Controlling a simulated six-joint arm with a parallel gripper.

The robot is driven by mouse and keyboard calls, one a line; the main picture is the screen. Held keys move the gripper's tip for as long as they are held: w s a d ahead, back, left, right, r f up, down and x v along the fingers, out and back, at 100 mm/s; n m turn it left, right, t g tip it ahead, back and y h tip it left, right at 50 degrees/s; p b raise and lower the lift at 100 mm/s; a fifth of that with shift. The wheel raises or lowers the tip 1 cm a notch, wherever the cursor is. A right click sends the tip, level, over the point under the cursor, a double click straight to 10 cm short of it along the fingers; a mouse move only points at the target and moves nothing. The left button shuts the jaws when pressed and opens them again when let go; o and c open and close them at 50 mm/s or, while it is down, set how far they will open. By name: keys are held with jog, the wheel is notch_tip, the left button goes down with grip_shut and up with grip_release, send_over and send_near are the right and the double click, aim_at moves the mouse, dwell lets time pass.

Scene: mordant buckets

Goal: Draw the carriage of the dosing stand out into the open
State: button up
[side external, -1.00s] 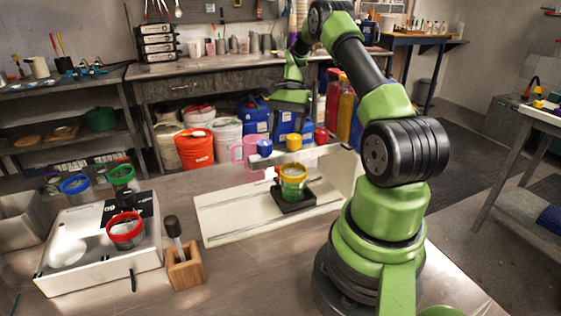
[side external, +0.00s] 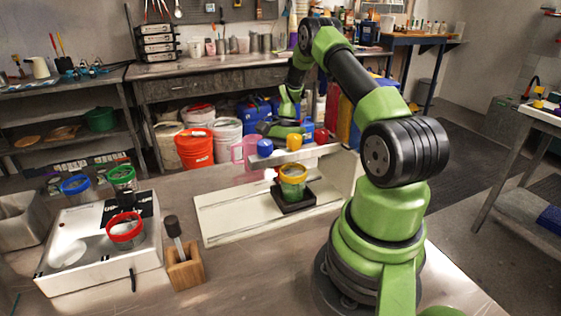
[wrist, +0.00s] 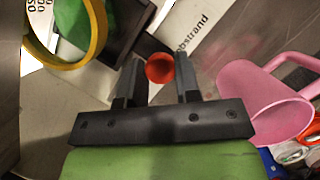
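The dosing stand has a pale base plate (side external: 230,212) and a raised beam (side external: 300,155) with blue, yellow and red knobs on top. Its black carriage (side external: 296,207) sits on the plate and bears a glass jar with a yellow rim (side external: 292,184). In the wrist view the jar's yellow rim (wrist: 92,45) is at upper left, beside the dark carriage (wrist: 130,30). A round orange-red knob (wrist: 159,69) shows between the fingers of my gripper (wrist: 158,58), which look apart. In the side view my gripper is behind the beam, its fingertips hidden.
A pink jug (wrist: 262,95) stands close to the right of my gripper in the wrist view. At left are a white device (side external: 75,255) with a red-rimmed jar (side external: 125,232) and a wooden holder (side external: 185,268). The plate's left part is bare.

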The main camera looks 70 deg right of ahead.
grip_shut()
jog(key=w+a, duration=1.2)
jog(key=shift+w+a, duration=0.2)
jog(key=shift+w, duration=0.05)
jog(key=o, duration=0.6)
grip_release()
jog(key=shift+o, duration=0.2)
jog(key=v, duration=1)
